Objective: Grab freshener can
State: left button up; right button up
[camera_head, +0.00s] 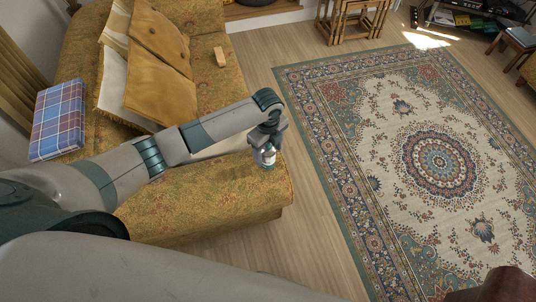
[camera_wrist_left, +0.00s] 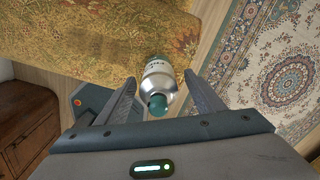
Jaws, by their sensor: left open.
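The freshener can (camera_head: 268,156) is a small silver-white can with a green cap. In the head view it shows at my left gripper (camera_head: 264,148), over the front right corner of the patterned sofa (camera_head: 200,205). In the left wrist view the can (camera_wrist_left: 158,84) lies between the tips of the two open fingers of my left gripper (camera_wrist_left: 162,95), cap toward the palm. A gap shows on each side of it. I cannot tell whether it rests on the sofa seat. My right gripper is not in view.
A plaid blanket (camera_head: 58,122) and mustard cushions (camera_head: 158,85) lie on the sofa, with a small tan block (camera_head: 220,56) near the back. A patterned rug (camera_head: 385,120) covers the floor at right. Wooden nesting tables (camera_head: 352,22) stand at the top.

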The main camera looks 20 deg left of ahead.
pick_arm(q)
jog(key=shift+s+f, duration=0.1)
jog(key=shift+f, duration=1.35)
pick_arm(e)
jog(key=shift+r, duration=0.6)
pick_arm(q)
jog(key=c, duration=1.4)
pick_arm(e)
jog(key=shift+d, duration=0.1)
pick_arm(q)
jog(key=shift+r, duration=0.25)
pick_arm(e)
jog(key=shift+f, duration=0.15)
pick_arm(q)
jog(key=shift+r, duration=0.65)
notch_tip(320, 180, up, 2)
jog(key=shift+r+b, duration=0.15)
jog(key=shift+b, duration=0.55)
jog(key=shift+s+d+r+b, duration=0.5)
jog(key=shift+s+d+r, duration=0.6)
jog(key=shift+d, duration=0.55)
jog(key=shift+s+d+r+b, duration=0.5)
jog(key=shift+s+d+r, duration=0.65)
jog(key=shift+d, duration=0.45)
jog(key=shift+s+d+r+b, duration=0.5)
jog(key=shift+s+d+r, duration=0.4)
jog(key=shift+d+r, duration=0.55)
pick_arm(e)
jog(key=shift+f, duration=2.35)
